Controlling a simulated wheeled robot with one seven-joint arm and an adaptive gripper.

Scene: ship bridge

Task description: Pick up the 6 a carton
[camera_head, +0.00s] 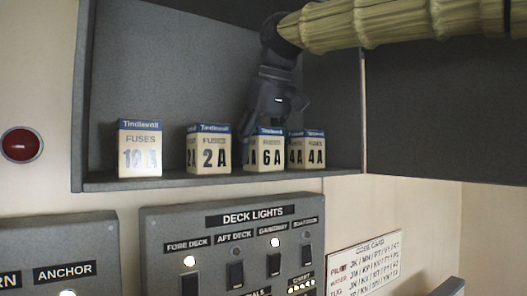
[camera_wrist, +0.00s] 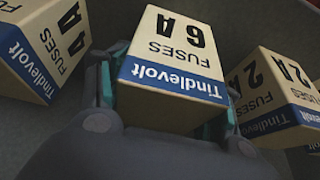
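The 6 A carton (camera_head: 270,153) is a cream box with a blue Tindlevolt band, standing upright on the shelf among other fuse cartons. In the wrist view the 6 A carton (camera_wrist: 176,48) fills the middle, with its blue band towards my gripper. In the wrist view my gripper (camera_wrist: 165,105) has a teal-padded finger on each side of the carton. The gaps are too small to tell whether the fingers press on it.
A 2 A carton (camera_head: 209,150) and a 10 A carton (camera_head: 139,150) stand to the left, and a 4 A carton (camera_head: 315,150) close on the right. The shelf (camera_head: 225,178) has side walls; a switch panel (camera_head: 160,222) sits below.

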